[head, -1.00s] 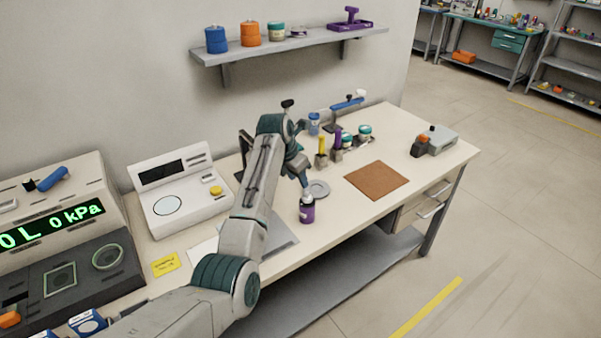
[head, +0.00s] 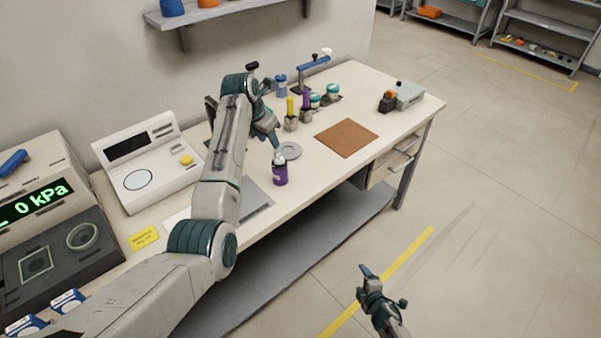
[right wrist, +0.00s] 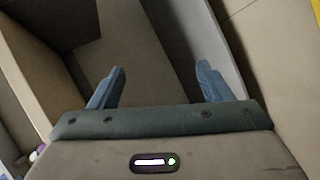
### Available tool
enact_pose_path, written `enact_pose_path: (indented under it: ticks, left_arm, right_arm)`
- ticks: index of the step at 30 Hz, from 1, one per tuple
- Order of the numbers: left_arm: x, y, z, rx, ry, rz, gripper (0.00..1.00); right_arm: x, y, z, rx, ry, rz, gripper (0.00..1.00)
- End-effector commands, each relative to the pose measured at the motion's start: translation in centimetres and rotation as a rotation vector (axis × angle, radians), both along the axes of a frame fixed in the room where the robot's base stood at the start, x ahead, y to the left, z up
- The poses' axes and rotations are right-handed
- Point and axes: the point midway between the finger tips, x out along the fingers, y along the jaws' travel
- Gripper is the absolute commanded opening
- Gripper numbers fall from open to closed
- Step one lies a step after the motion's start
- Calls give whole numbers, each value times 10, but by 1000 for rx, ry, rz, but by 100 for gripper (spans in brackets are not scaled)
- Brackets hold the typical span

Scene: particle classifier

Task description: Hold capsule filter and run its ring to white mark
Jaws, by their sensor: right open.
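A small purple capsule (head: 280,174) with a pale grey top stands upright near the bench's front edge; I take it to be the capsule filter. My left gripper (head: 274,141) points down just above and behind its top. Whether the fingers touch it, and how far apart they are, I cannot tell. No ring or white mark can be made out at this size. My right gripper (head: 383,286) is out over the floor, in front of the bench. In the right wrist view its two blue fingers (right wrist: 160,75) are wide apart with nothing between them.
The bench (head: 310,172) also holds a grey disc (head: 289,151), a brown mat (head: 347,138), several small jars and holders behind, and a white scale (head: 145,163). A pressure console (head: 60,220) stands at the left. The floor beside my right gripper is clear.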

Motion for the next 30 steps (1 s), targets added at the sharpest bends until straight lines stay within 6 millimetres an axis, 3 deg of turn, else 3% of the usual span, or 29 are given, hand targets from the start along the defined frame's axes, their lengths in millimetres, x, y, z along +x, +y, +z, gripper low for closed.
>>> enact_pose_path:
  ticks: [1, 3, 9, 15, 19, 23, 27, 30]
  left_arm:
    - [0, 0, 0, 0, 0, 0, 36]
    - [0, 0, 0, 0, 0, 0, 36]
    - [0, 0, 0, 0, 0, 0, 36]
    - [0, 0, 0, 0, 0, 0, 36]
    - [0, 0, 0, 0, 0, 0, 36]
    - [0, 0, 0, 0, 0, 0, 36]
    - [0, 0, 0, 0, 0, 0, 36]
    - [0, 0, 0, 0, 0, 0, 36]
  right_arm:
    - [24, 7, 22, -58, -59, 63, 72]
    - [53, 17, 51, -155, -139, 157, 72]
    - [127, 47, 141, -477, -373, 417, 72]
    - [187, 79, 241, -884, -612, 661, 72]
    - [214, 107, 299, -1165, -747, 830, 72]
    - [222, 143, 323, -1321, -821, 1019, 72]
    - [220, 173, 326, -1383, -847, 1197, 72]
    - [217, 186, 325, -1402, -849, 1279, 72]
